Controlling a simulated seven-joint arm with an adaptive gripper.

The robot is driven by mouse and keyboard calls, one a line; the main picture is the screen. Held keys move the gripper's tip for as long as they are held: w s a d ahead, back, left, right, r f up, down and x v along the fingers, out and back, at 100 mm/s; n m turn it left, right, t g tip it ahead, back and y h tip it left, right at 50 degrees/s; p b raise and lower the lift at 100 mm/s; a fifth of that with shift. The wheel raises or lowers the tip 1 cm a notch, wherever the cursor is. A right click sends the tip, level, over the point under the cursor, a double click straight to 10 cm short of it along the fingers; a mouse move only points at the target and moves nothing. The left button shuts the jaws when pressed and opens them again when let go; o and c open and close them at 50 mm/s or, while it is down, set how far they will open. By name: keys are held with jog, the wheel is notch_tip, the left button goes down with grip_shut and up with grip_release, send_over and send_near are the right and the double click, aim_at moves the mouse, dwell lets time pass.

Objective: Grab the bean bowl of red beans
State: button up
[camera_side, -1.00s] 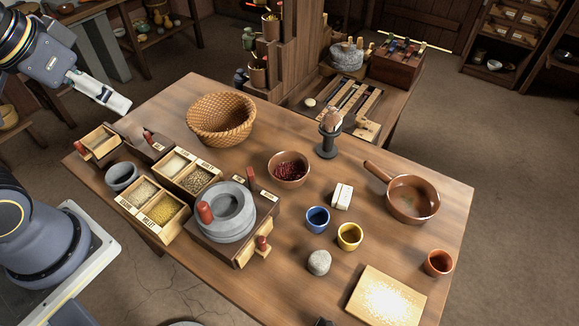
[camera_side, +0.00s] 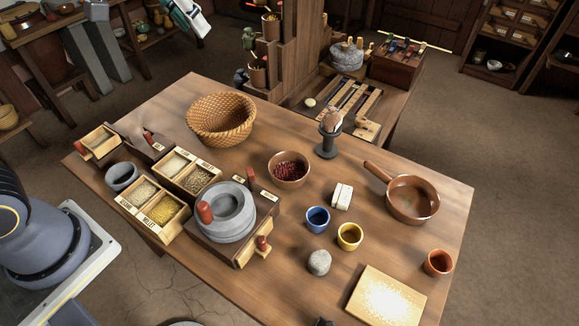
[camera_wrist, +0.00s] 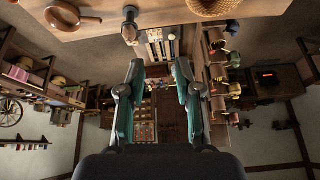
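The bean bowl (camera_side: 289,169), a small brown bowl with dark red beans in it, stands upright near the middle of the table in the side view. My gripper (camera_side: 190,18) is at the top edge of the side view, high up and far from the bowl, partly cut off by the frame. In the wrist view my gripper (camera_wrist: 158,75) shows two teal-lined fingers spread apart with nothing between them. I do not make out the bean bowl in the wrist view.
A wicker basket (camera_side: 221,119) stands behind and left of the bowl. A stone quern (camera_side: 232,212) and grain boxes (camera_side: 164,208) are to its left. A stand (camera_side: 328,142), blue cup (camera_side: 317,219), yellow cup (camera_side: 349,236) and pan (camera_side: 412,198) are to its right.

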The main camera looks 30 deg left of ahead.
jog(key=w+d+f+m+g, duration=0.1)
jog(key=w+d+f+g, duration=0.1)
jog(key=w+d+f, duration=0.5)
jog(key=m+g+y, duration=0.2)
jog(key=m+g, duration=0.1)
send_over(298, 181)
notch_tip(298, 181, down, 30)
jog(key=shift+w+f, duration=0.1)
jog(key=shift+f, duration=0.1)
notch_tip(298, 181, down, 6)
jog(key=shift+w+a+r, duration=0.1)
jog(key=shift+w+r, duration=0.05)
grip_shut()
